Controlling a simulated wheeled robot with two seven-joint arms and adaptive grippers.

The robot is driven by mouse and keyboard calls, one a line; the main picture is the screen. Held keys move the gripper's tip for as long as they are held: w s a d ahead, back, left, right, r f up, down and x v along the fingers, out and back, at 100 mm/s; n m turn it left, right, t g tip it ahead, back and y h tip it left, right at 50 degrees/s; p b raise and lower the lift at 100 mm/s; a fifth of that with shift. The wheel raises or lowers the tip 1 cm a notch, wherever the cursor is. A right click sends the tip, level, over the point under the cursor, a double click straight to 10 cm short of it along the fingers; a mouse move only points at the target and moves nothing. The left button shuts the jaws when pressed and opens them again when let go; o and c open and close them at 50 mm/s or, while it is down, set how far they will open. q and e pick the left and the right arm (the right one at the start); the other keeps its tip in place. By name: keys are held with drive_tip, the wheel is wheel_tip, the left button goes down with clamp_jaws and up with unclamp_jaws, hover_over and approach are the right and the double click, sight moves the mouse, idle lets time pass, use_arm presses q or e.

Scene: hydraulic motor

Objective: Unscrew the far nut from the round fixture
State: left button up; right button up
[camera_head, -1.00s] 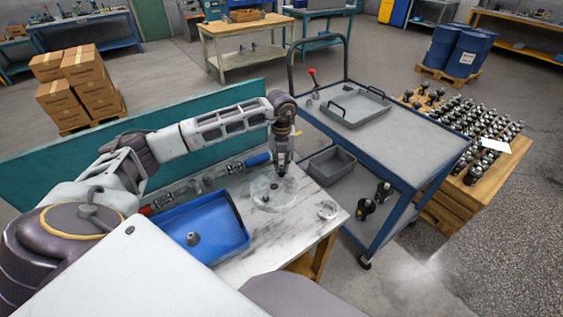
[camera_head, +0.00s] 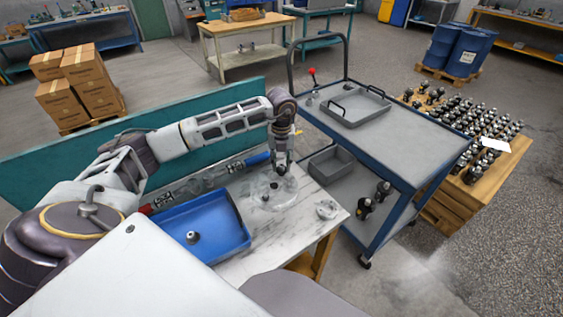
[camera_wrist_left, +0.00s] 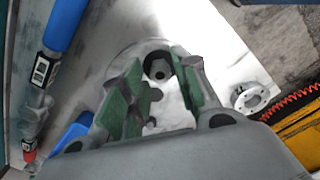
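The round fixture (camera_head: 262,202), a pale disc, lies on the marble-topped table, with small dark parts on it. It also shows in the wrist view (camera_wrist_left: 122,52). My left gripper (camera_head: 281,172) points down over its far side. In the wrist view the gripper's green-padded fingers (camera_wrist_left: 156,72) stand apart. A dark nut (camera_wrist_left: 157,67) shows between the fingertips, with narrow gaps on either side. I cannot tell how far below the tips it sits. A single dark nut (camera_head: 193,238) lies in the blue bin (camera_head: 228,246). My right gripper is out of view.
A pale flange ring (camera_head: 327,209) lies near the table's right edge. A blue-handled tool (camera_head: 257,159) lies behind the fixture, before the teal panel (camera_head: 60,168). The blue trolley (camera_head: 410,140), holding grey trays, stands close on the right.

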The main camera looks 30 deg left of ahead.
sight(281, 165)
use_arm(q)
drive_tip(key=shift+m+b, duration=0.55)
drive_tip(key=shift+m, duration=1.55)
drive_tip(key=shift+m+b, duration=0.75)
drive_tip(key=shift+m, duration=2.25)
clamp_jaws()
drive_tip(key=shift+r, duration=0.15)
drive_tip(key=shift+r+p, duration=1.25)
drive_tip(key=shift+r, duration=0.65)
